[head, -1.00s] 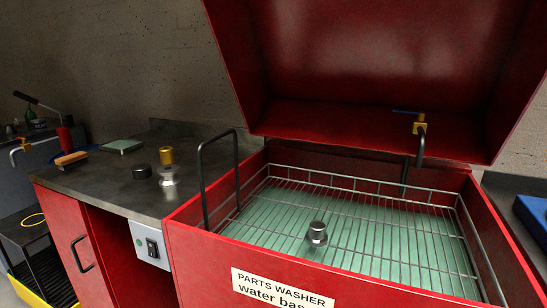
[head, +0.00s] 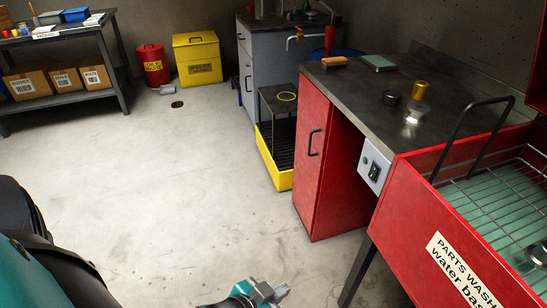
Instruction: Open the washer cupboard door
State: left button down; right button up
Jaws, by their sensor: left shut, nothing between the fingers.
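The red washer cupboard (head: 345,170) stands under the steel worktop, right of centre in the head view. Its door (head: 309,185) looks shut, with a black bar handle (head: 315,143) on it. My left gripper (head: 281,291), grey with a teal part, is at the bottom edge. It is shut and empty, and it appears well apart from the door and handle. My right gripper is not in view.
The parts washer's red basin (head: 425,205) is at the right, beside a switch box (head: 373,171). A yellow tray (head: 270,162) under a small dark stand borders the cupboard's left. The floor (head: 185,200) before the door is clear.

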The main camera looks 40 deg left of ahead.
aim_at(313, 111)
jog(key=u, duration=0.85)
jog(key=i+j+u, duration=0.15)
jog(key=i+j, duration=1.2)
